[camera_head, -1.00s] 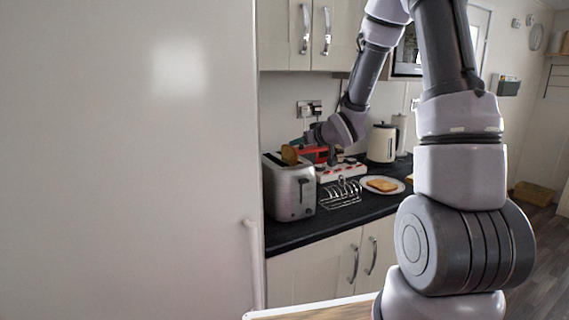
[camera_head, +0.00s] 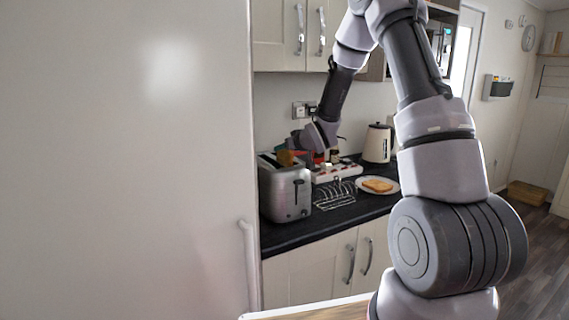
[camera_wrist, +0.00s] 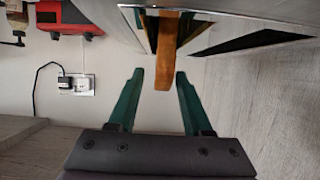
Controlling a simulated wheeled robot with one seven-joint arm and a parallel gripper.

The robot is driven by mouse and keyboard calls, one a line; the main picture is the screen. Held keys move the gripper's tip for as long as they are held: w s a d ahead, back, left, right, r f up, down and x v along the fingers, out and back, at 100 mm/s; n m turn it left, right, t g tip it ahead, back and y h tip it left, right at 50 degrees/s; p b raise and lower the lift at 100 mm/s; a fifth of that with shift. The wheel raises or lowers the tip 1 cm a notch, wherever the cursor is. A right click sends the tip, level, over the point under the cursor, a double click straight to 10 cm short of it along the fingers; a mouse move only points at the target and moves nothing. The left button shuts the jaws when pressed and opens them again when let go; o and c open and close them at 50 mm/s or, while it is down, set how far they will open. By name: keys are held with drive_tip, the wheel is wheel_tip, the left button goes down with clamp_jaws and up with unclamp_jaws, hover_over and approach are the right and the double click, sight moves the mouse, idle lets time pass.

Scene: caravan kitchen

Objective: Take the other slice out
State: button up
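The silver toaster (camera_head: 286,192) stands at the left end of the dark counter. A browned slice (camera_head: 286,158) sticks up out of its top. In the wrist view, the slice (camera_wrist: 168,48) shows edge-on in a toaster slot (camera_wrist: 150,30), and an empty-looking slot lies to its right. My gripper (camera_wrist: 160,76) is open. Its two green fingertips are on either side of the slice's near end, with a visible gap on each side. In the head view my gripper is small and partly hidden beside the toaster. Another slice (camera_head: 377,185) lies on a white plate (camera_head: 362,189).
A wire toast rack (camera_head: 335,195) stands between toaster and plate. Behind it are a white-topped item with red sides (camera_head: 338,174) and a cream kettle (camera_head: 378,143). A wall socket (camera_head: 304,110) is above. A tall pale panel (camera_head: 130,170) borders the toaster's left.

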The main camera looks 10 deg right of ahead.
clamp_jaws()
idle(1.2)
